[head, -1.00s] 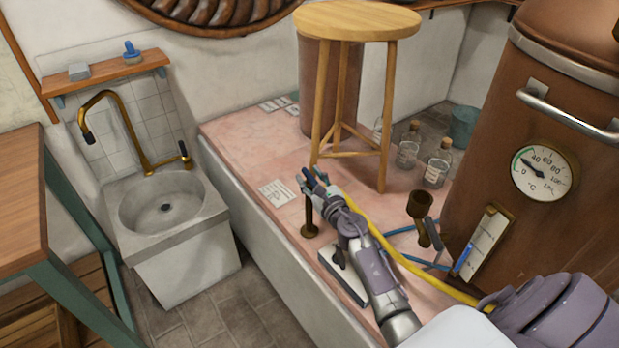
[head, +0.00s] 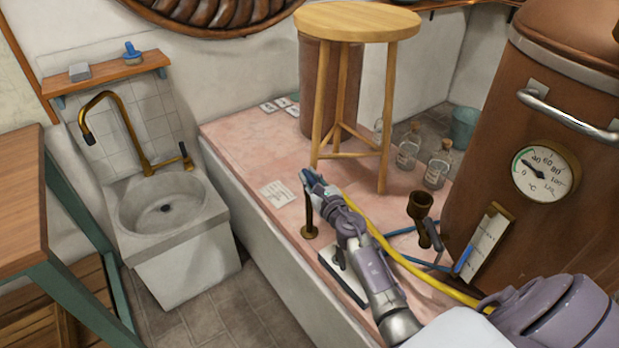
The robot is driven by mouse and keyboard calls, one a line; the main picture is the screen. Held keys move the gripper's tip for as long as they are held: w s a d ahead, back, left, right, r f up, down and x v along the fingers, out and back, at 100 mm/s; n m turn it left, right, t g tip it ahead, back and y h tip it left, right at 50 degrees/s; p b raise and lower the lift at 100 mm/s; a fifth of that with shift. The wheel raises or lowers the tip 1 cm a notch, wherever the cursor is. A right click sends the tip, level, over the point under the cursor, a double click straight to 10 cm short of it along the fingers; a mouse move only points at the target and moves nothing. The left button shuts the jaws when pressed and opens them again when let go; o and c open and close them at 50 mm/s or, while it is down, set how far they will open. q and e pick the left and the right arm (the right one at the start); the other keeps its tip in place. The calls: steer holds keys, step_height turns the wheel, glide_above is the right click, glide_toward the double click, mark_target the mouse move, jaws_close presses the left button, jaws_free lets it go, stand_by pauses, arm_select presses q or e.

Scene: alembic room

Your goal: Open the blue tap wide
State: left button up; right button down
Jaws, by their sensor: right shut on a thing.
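A thin brass post (head: 309,218) with a round foot stands on the pink marble top, near its front edge. My right gripper (head: 312,179) is at the head of this post and shut. A small blue part shows between its fingers; I take it for the handle of the blue tap, though the fingers hide most of it. How far the tap is open cannot be seen. My left gripper is not in view.
A wooden stool (head: 358,22) stands close behind the gripper. A copper boiler (head: 490,130) with a dial stands at the right. A sink (head: 160,205) is at the left.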

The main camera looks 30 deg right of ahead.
steer(key=shift+m+g+h+p, duration=0.4)
steer(key=shift+m+h, duration=0.6)
steer(key=shift+h, duration=0.7)
steer(key=shift+m+h, duration=0.3)
steer(key=m+g+h, duration=0.1)
steer(key=m+h, duration=0.1)
steer(key=h, duration=0.1)
steer(key=shift+a, duration=0.15)
steer(key=m+g+h+b, duration=0.1)
steer(key=m+g+h, duration=0.1)
steer(key=h, duration=0.1)
steer(key=shift+w+f+m+g, duration=0.1)
steer(key=shift+f+m+g, duration=0.05)
steer(key=shift+m+g, duration=0.25)
steer(key=shift+m+g+h+b, duration=1.6)
steer(key=shift+m+g+h, duration=0.5)
steer(key=shift+g, duration=0.5)
steer(key=c, duration=1.1)
jaws_free()
